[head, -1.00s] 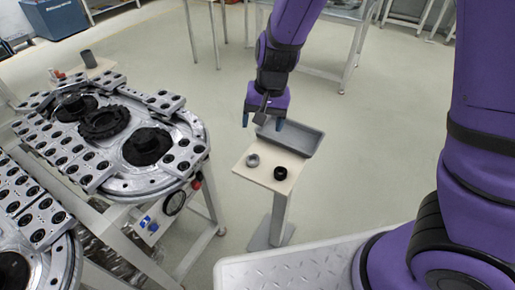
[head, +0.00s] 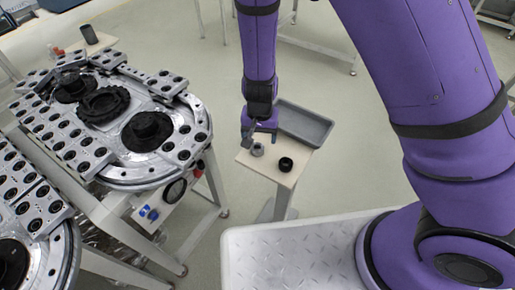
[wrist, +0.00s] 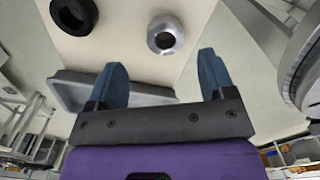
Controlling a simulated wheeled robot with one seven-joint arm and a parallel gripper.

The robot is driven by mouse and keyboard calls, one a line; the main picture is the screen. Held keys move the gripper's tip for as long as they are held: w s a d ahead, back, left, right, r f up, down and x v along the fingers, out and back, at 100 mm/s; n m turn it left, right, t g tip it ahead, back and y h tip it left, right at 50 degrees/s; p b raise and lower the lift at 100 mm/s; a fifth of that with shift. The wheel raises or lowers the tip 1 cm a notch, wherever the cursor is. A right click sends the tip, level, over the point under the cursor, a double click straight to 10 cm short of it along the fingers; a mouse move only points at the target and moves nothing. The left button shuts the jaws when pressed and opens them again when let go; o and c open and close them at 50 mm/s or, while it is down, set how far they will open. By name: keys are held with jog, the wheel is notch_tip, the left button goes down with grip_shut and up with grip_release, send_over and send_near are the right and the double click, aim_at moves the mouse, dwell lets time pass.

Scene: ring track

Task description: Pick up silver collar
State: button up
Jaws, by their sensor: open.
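The silver collar (head: 257,150) is a small grey metal ring on the small beige stand top (head: 272,170). In the wrist view the collar (wrist: 166,35) lies flat with its hole facing up, beyond my fingertips and between their lines, nearer the right one. My gripper (head: 260,138) is just above and behind the collar in the head view. In the wrist view my gripper (wrist: 162,72) shows two blue fingers spread apart with nothing between them. A black collar (head: 285,164) sits to the right of the silver one; it also shows in the wrist view (wrist: 155,5).
A grey tray (head: 322,133) is attached behind the stand top, close to my gripper. The ring track table (head: 165,175) with metal plates and black hubs stands to the left. A far small table holds a dark cup (head: 89,34). Open floor lies right of the tray.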

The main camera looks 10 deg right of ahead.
aim_at(257, 147)
jog(key=shift+a+f, duration=0.15)
jog(key=shift+f, duration=1.2)
jog(key=shift+a+f, duration=0.15)
jog(key=shift+f, duration=1.15)
jog(key=c, duration=1.1)
